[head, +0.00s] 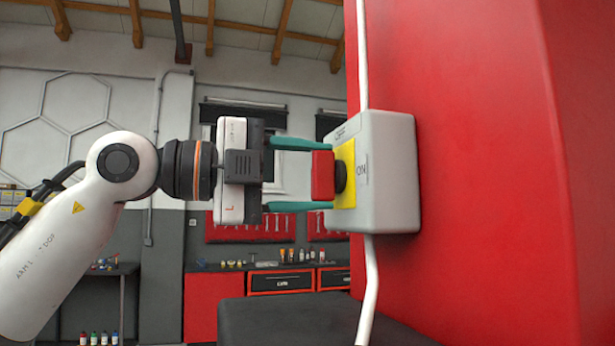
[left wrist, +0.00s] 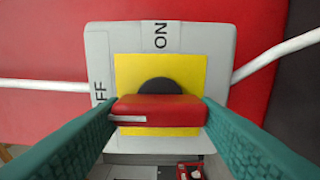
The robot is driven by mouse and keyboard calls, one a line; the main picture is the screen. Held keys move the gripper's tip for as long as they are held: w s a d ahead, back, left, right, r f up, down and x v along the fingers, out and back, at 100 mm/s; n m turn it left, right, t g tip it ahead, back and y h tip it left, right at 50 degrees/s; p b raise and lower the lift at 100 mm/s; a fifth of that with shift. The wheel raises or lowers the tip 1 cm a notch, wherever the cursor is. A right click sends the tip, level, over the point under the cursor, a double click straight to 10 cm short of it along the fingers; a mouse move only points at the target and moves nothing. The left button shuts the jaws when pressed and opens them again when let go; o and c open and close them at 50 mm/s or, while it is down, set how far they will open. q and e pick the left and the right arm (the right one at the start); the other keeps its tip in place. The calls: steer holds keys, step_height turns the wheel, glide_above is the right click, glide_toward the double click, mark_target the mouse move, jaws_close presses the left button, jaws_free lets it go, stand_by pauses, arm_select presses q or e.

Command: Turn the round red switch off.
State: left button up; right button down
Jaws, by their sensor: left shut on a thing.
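The red switch (head: 322,175) is a block-shaped handle on a dark round base, set on a yellow plate (head: 345,172) on a grey box (head: 390,170). In the left wrist view, the handle (left wrist: 160,110) lies crosswise. A white line marks its left end, the end on the side of the OFF label. The ON label is at the top; OFF is partly hidden by a finger. My left gripper (head: 325,176) is shut on the handle, its teal fingers at the handle's two opposite ends. My right gripper is not in view.
The box is fixed to a large red upright panel (head: 490,120). A white conduit (head: 370,285) runs above and below the box. A dark flat surface (head: 300,318) lies below. A workbench with red drawers (head: 333,278) stands far behind.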

arm_select(q)
steer(key=o, duration=1)
steer(key=shift+a, duration=0.15)
steer(key=b+v, duration=0.2)
steer(key=v, duration=1)
steer(key=shift+b, duration=0.4)
